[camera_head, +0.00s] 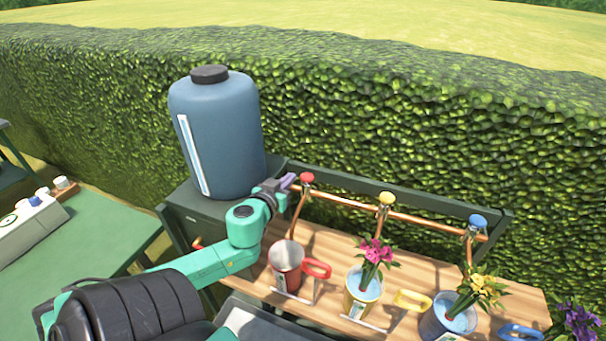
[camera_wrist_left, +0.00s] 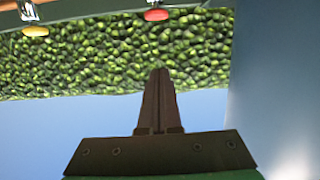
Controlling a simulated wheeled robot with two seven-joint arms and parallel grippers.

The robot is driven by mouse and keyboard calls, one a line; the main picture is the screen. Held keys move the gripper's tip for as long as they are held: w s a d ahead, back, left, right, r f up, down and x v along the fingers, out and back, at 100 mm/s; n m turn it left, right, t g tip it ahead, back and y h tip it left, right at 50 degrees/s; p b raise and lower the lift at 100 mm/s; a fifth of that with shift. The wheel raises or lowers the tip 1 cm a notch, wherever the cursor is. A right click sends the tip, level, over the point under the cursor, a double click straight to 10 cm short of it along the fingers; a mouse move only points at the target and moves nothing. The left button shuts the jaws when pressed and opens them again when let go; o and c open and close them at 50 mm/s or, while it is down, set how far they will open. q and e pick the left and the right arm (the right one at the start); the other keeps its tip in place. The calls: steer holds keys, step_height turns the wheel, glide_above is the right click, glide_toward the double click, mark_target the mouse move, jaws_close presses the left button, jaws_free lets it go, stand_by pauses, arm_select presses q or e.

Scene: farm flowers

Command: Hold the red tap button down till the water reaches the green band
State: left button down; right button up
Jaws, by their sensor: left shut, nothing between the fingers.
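The red tap button (camera_head: 307,177) sits on top of the left tap of a copper pipe. It also shows at the top of the left wrist view (camera_wrist_left: 156,15). My left gripper (camera_head: 290,181) is shut and empty, its fingertips just left of the red button in the head view. In the left wrist view the closed fingers (camera_wrist_left: 158,74) point toward the hedge, apart from the button in the picture. The red watering can (camera_head: 287,262) stands below the red tap, with no flowers in it. I cannot make out a green band or the water level inside. My right gripper is not seen.
A yellow button (camera_head: 386,198) and a blue button (camera_head: 478,221) top the other taps. A yellow can (camera_head: 361,297) and a blue can (camera_head: 445,318) hold flowers below. The big blue tank (camera_head: 220,130) stands close left of the gripper. A hedge (camera_head: 400,130) is behind.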

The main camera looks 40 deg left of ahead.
arm_select(q)
steer(key=p, duration=0.1)
glide_above(307, 179)
steer(key=s, duration=0.2)
step_height(307, 179, down, 2)
steer(key=f, duration=0.4)
steer(key=shift+w+a+f+b, duration=0.25)
steer(key=shift+w+b, duration=0.1)
steer(key=shift+f, duration=0.3)
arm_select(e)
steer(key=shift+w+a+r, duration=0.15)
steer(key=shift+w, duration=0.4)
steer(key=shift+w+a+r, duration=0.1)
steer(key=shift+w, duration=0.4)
